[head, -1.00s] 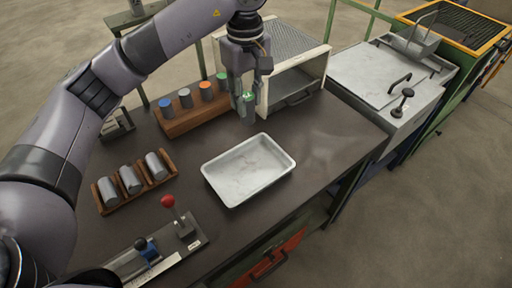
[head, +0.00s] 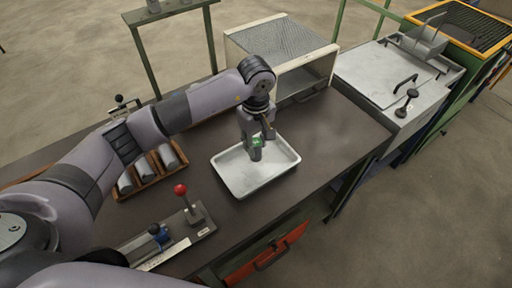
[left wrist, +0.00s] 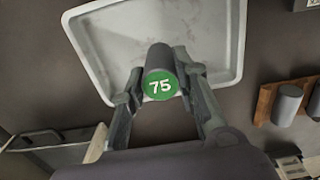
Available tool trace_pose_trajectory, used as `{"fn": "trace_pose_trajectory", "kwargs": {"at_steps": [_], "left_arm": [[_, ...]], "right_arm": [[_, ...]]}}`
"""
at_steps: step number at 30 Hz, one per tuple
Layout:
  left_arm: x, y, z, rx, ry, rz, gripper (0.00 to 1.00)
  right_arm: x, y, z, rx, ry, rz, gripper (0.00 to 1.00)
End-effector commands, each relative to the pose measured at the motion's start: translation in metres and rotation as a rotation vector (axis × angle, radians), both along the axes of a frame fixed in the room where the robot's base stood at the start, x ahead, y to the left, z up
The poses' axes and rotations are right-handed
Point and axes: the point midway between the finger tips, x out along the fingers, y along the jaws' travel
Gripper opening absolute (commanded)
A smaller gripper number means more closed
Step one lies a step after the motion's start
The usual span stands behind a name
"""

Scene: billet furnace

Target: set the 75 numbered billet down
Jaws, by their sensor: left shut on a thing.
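My left gripper (head: 257,136) is shut on the 75 numbered billet (head: 256,153), a grey cylinder with a green top. In the left wrist view the billet (left wrist: 160,57) stands between the two fingers, and its green face reads 75. The billet is upright over the white metal tray (head: 228,182), which also shows in the left wrist view (left wrist: 98,56). I cannot tell whether its lower end touches the tray floor. Nothing else lies in the tray. My right gripper is not in view.
A wooden rack with grey billets (head: 168,156) is partly behind my arm. A red-knobbed lever (head: 181,190) stands at the bench front. A mesh-topped box (head: 276,42) is behind the tray. The dark bench (head: 335,135) is clear to the tray's right.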

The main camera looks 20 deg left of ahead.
Motion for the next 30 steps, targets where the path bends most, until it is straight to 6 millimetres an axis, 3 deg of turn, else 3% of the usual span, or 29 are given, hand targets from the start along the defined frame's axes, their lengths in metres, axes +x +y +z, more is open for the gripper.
{"fn": "trace_pose_trajectory", "kwargs": {"at_steps": [7,17,18,26,30], "left_arm": [[-0.001,-0.001,-0.031,-0.002,0.001,-0.001,0.0],[0.0,0.0,-0.035,-0.001,-0.001,-0.001,0.0],[-0.001,0.0,-0.035,0.0,0.001,-0.001,0.3],[-0.001,0.0,-0.035,0.0,0.002,-0.001,0.47],[-0.001,0.0,-0.035,0.0,0.002,-0.001,0.48]], "right_arm": [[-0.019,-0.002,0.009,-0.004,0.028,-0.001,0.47],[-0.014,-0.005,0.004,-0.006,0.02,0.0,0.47],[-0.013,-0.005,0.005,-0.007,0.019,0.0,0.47],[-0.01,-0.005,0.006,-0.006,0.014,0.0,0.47],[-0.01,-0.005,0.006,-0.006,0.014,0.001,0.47]]}}
